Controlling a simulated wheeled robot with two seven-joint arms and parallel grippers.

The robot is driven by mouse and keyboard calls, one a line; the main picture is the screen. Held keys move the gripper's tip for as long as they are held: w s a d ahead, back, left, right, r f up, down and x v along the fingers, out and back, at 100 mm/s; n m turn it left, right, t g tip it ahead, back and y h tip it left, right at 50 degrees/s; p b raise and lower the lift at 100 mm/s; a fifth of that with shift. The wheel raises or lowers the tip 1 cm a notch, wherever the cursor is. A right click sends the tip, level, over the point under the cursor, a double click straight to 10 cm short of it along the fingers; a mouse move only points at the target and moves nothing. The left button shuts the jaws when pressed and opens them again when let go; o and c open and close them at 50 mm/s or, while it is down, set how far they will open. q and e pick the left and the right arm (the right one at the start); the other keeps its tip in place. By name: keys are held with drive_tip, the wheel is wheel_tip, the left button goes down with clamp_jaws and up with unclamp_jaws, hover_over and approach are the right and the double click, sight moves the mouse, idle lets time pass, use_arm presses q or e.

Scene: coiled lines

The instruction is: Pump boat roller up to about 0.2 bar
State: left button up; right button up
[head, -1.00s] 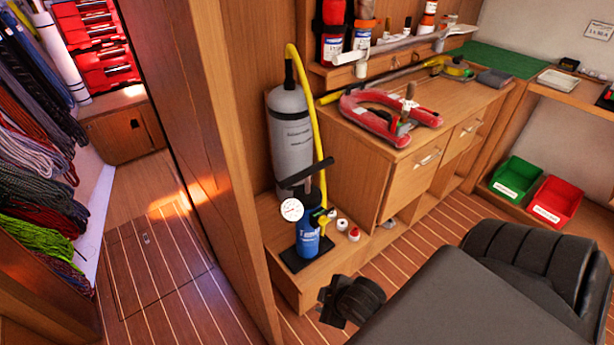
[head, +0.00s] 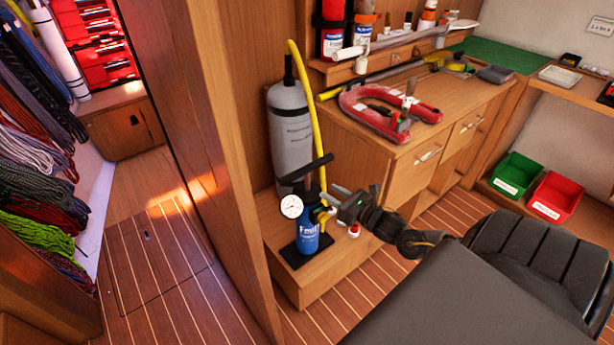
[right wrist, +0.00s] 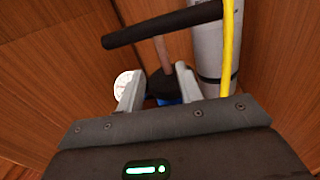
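The blue hand pump (head: 309,238) stands upright on a black foot plate on the low wooden ledge. Its black T-handle (head: 305,170) is up, with bare rod below it. A round white gauge (head: 291,206) sits at its left side. The grey upright cylinder (head: 290,130), apparently the boat roller, stands behind; a yellow hose (head: 310,95) arches down from its top towards the pump. My right gripper (head: 334,196) is just right of the pump rod, below the handle. In the right wrist view its fingers (right wrist: 158,85) are apart and empty, with handle (right wrist: 165,23) and rod beyond. My left gripper is out of view.
A wooden cabinet (head: 400,185) with a red horseshoe-shaped item (head: 365,118) on top stands to the right. A wooden partition (head: 205,150) rises close on the left.

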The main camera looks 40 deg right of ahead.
sight(307, 182)
drive_tip(key=shift+n, duration=0.5)
drive_tip(key=w, duration=0.3)
drive_tip(key=w+a+p, duration=0.1)
drive_tip(key=w, duration=0.7)
drive_tip(key=shift+a+r, duration=0.2)
drive_tip(key=shift+r, duration=0.1)
drive_tip(key=shift+s, duration=0.1)
clamp_jaws()
